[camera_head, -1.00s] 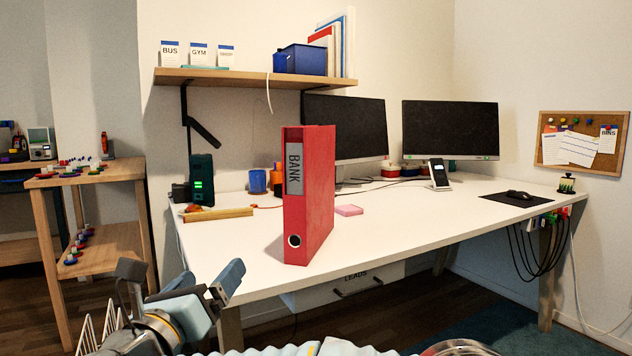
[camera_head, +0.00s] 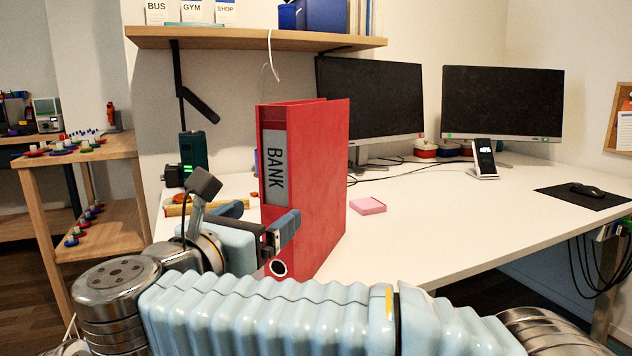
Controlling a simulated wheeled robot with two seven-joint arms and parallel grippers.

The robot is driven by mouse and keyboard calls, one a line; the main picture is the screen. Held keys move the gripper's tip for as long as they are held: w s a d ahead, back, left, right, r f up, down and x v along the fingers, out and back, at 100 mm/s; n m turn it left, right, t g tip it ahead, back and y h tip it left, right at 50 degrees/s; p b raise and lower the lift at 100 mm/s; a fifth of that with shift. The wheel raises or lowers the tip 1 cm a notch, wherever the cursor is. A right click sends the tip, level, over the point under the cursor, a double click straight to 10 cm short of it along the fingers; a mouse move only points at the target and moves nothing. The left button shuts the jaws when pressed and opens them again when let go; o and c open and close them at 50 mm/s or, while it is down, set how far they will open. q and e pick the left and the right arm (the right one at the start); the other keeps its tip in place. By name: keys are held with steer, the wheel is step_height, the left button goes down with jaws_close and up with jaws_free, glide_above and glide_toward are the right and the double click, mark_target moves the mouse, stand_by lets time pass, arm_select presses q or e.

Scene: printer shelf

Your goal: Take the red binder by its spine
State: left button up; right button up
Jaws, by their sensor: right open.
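The red binder (camera_head: 322,190) stands upright on the white desk (camera_head: 440,215) near its front left edge. Its spine, with a grey label (camera_head: 274,165) reading BANK, faces front left. My right gripper (camera_head: 268,212) is open at the lower part of the spine. One finger lies across the front of the spine in the picture and the other shows just left of the binder. Whether either finger touches it I cannot tell. The gripper hides part of the lower spine; the round finger hole (camera_head: 278,268) shows below it. My left gripper is out of view.
A wooden shelf (camera_head: 250,38) hangs above the binder. Two monitors (camera_head: 370,100) stand behind it. A pink note pad (camera_head: 367,205) lies to its right and a dark green device (camera_head: 193,150) stands behind left. The desk to the right is mostly clear.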

mark_target(276, 205)
steer(key=x, duration=0.4)
steer(key=p+x, duration=0.1)
steer(key=x, duration=0.3)
steer(key=shift+w+d+r, duration=0.1)
steer(key=shift+w, duration=0.15)
steer(key=shift+w+d+p, duration=0.25)
steer(key=shift+w+p, duration=0.05)
steer(key=shift+w, duration=0.15)
steer(key=c, duration=1.7)
jaws_close()
